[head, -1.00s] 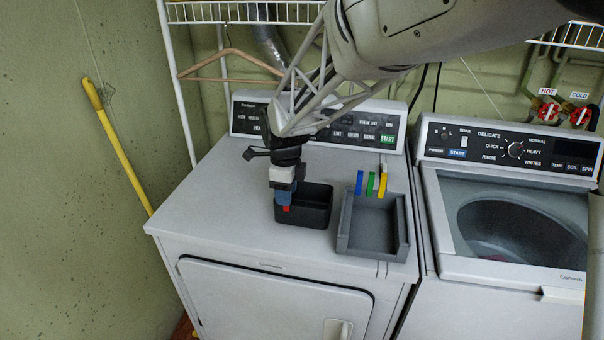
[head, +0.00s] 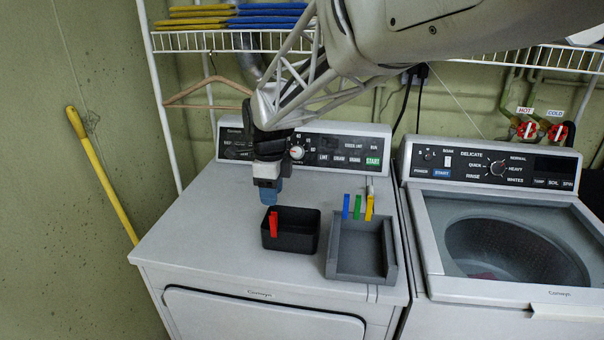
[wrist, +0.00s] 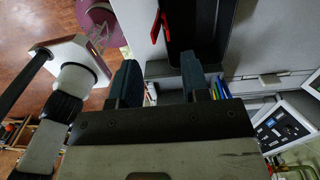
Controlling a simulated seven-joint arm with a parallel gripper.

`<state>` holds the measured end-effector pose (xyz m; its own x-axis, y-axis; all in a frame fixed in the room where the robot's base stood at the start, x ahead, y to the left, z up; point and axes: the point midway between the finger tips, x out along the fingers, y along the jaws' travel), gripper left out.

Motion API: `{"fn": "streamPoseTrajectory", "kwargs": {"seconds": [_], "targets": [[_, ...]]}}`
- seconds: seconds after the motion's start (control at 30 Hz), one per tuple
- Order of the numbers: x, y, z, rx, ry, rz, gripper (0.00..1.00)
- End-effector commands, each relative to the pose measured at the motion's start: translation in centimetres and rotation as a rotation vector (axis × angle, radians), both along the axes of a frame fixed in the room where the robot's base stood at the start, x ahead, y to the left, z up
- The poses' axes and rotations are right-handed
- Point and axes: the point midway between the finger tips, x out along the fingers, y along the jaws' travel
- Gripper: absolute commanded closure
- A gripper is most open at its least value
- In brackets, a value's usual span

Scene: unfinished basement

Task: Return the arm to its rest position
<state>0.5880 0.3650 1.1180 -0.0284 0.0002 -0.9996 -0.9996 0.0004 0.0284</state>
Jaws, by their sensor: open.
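My gripper (head: 269,198) hangs from the arm above the dryer top, behind and above the left part of a black bin (head: 308,246). Its two blue fingers also show in the wrist view (wrist: 160,78), spread apart with nothing between them. A red clip (head: 273,226) stands upright at the left side of the bin, below the fingertips and apart from them. The red clip (wrist: 156,27) and the dark bin (wrist: 190,25) also show at the top of the wrist view.
A grey tray (head: 361,266) lies right of the bin. Blue (head: 346,206), green (head: 357,207) and yellow (head: 369,207) clips stand at its back edge. The dryer's control panel (head: 335,148) rises behind, with a hanger (head: 205,92) and wire shelf (head: 190,42) near the arm.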

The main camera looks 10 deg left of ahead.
Motion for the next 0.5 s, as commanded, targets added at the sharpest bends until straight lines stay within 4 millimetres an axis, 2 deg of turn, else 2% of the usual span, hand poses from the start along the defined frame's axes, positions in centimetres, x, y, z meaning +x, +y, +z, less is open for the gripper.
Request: {"fn": "streamPoseTrajectory", "kwargs": {"seconds": [0.33,0.5], "targets": [[0.0,-0.3,0.1,0.001,-0.002,0.007,0.57],[-0.5,-2.3,0.8,0.008,-0.011,0.06,0.57]]}}
